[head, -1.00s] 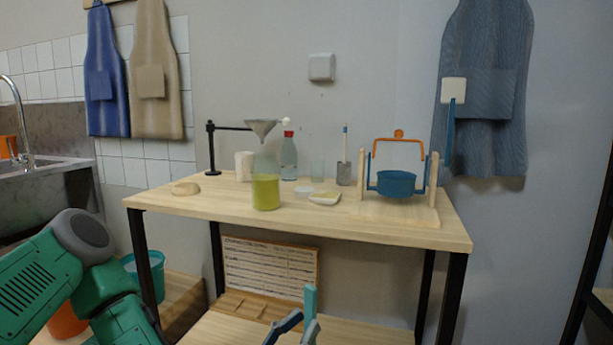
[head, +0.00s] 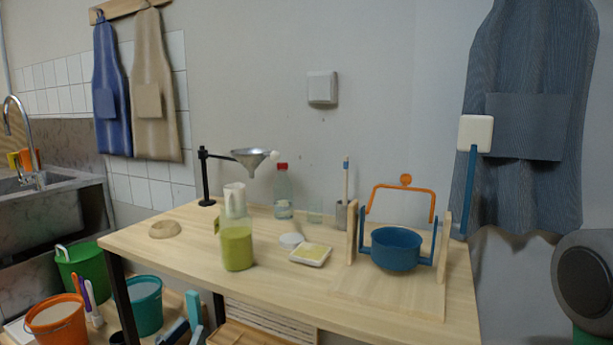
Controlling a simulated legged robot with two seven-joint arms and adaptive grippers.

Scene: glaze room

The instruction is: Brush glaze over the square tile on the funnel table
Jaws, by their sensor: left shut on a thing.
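A small white square tile (head: 311,254) with a pale yellow upper face lies flat on the wooden funnel table (head: 270,290), near the middle. A metal funnel (head: 250,157) hangs on a black stand (head: 205,178) at the table's back left. A clear vessel (head: 237,245) of yellow-green liquid stands left of the tile. My left gripper (head: 186,331) is low at the bottom edge, in front of the table and well apart from the tile. It is shut on an upright teal piece (head: 195,308); its lower part is cut off. My right gripper is out of view.
A blue pot (head: 396,250) hangs in a wooden frame at the right. A grey cup (head: 342,215) with a thin stick, a red-capped bottle (head: 283,195) and a white round lid (head: 291,240) stand behind the tile. Buckets (head: 145,303) stand low left. The table's front is clear.

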